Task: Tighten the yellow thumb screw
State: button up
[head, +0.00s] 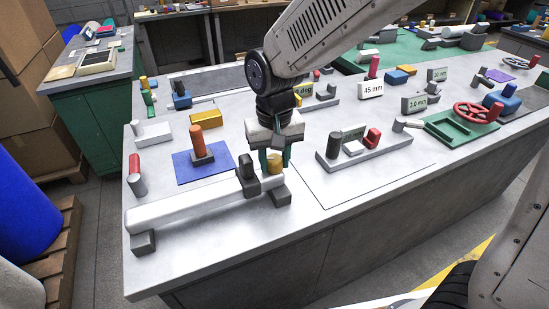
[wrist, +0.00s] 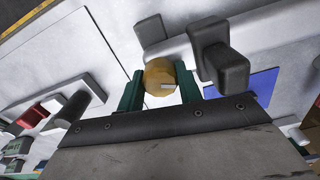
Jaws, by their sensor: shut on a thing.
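A small pale mark shows on the head. A dark grey block (wrist: 221,55) stands close beside the screw. The screw's lower part is hidden.
The dark upright block (head: 247,174) is just left of my gripper. A blue mat (head: 180,175) with an orange-handled piece (head: 197,141) lies behind the roll. A grey rail with posts (head: 365,154) stands to the right. The bench between is clear.

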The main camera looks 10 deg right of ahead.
aim_at(275, 158)
jog(key=o, duration=1)
notch_tip(275, 158, up, 8)
jog(key=shift+f, duration=0.1)
jog(key=s+d+r+m, duration=0.1)
jog(key=s+d+r, duration=0.1)
jog(key=s+d, duration=0.7)
jog(key=s+d+r+t, duration=0.1)
jog(key=s+d, duration=0.9)
jog(key=shift+s+d+r+m, duration=0.2)
jog(key=shift+d+r+m, duration=0.15)
jog(key=shift+d+m, duration=0.05)
